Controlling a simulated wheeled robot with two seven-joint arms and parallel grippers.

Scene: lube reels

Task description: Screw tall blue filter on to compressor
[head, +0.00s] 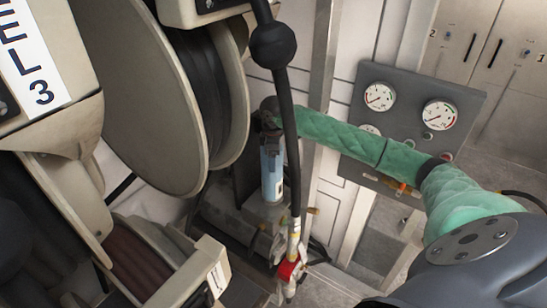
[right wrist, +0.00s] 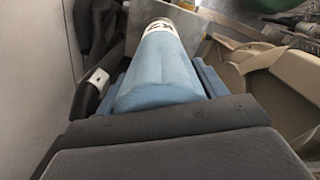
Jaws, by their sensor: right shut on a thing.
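The tall blue filter (head: 272,176) hangs upright below my right gripper (head: 270,138) in the head view. My right arm wears a green quilted sleeve and reaches in from the right. In the right wrist view the filter (right wrist: 160,70) lies between the blue-padded fingers of my right gripper (right wrist: 160,85), which is shut on it. A white band with dark lettering shows at its far end. Grey machinery (head: 230,218), perhaps the compressor, is under the filter; I cannot tell whether they touch. My left gripper is not in view.
Large beige hose reels (head: 150,85) fill the left. A black hose with a ball stop (head: 273,45) hangs close in front of the filter, ending in a red-and-white fitting (head: 290,262). A gauge panel (head: 460,125) stands to the right, behind my arm.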

